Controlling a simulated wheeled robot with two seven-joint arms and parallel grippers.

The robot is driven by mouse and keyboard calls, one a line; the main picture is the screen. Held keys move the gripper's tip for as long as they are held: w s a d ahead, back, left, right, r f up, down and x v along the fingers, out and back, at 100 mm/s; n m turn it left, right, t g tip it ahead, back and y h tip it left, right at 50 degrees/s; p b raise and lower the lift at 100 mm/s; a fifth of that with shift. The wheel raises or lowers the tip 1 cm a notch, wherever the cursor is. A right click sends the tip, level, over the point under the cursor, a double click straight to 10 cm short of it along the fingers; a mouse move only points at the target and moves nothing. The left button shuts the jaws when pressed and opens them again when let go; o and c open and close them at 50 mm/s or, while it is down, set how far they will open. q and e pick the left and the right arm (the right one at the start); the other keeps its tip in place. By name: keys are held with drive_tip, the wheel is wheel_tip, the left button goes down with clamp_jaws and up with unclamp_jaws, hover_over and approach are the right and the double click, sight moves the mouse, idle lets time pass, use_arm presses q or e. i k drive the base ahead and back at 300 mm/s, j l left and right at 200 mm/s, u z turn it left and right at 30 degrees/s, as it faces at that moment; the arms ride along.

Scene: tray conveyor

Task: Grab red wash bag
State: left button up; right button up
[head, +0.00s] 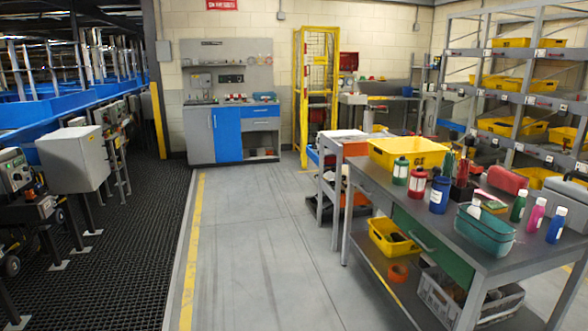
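A red rounded bag (508,180), which looks like the red wash bag, lies on the grey workbench (468,243) at the right, towards its far side. A similar teal bag (484,234) lies nearer, at the bench's front edge. Small bottles stand around both bags, and a green bottle (518,206) is just in front of the red bag's right end. Neither of my grippers shows in the head view.
On the bench are a yellow bin (408,153), red and blue bottles, and a grey case (567,200) at the right edge. Shelves with yellow bins stand behind. Clear floor (260,250) lies left of the bench; a railed machine area is far left.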

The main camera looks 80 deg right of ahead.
sight(509, 182)
drive_tip(key=z, duration=3.55)
